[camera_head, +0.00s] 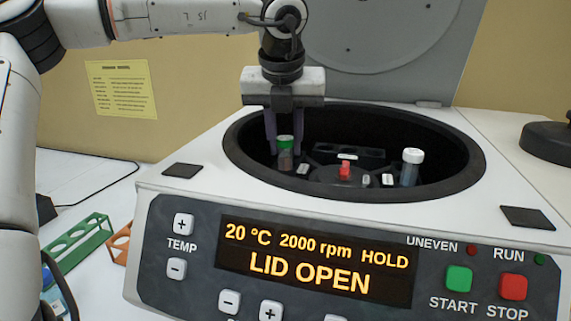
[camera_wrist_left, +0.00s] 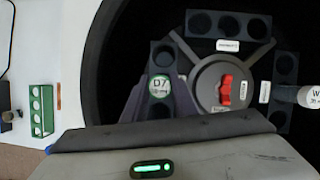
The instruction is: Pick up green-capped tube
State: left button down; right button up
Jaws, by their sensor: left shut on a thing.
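The green-capped tube (camera_head: 285,158) stands upright at the left side of the centrifuge bowl in the head view. In the left wrist view its green-rimmed cap (camera_wrist_left: 160,85) is seen from above, marked D7, in a rotor bucket. My left gripper (camera_head: 284,145) points down into the bowl, shut on this tube with one finger on each side of the cap. The tube's lower end is hidden in the bucket. My right gripper is not in view.
The centrifuge (camera_head: 180,215) has its lid (camera_head: 380,35) open. A white-capped tube (camera_head: 411,166) stands at the rotor's right side. A red knob (camera_head: 344,171) is at the rotor's centre. A green rack (camera_head: 78,245) stands on the table at left.

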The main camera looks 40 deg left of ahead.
pick_arm(q)
jog(key=shift+r, duration=0.15)
jog(key=shift+r, duration=0.6)
notch_tip(320, 180, up, 16)
jog(key=p, duration=0.2)
jog(key=shift+r, duration=0.25)
dwell(0.5)
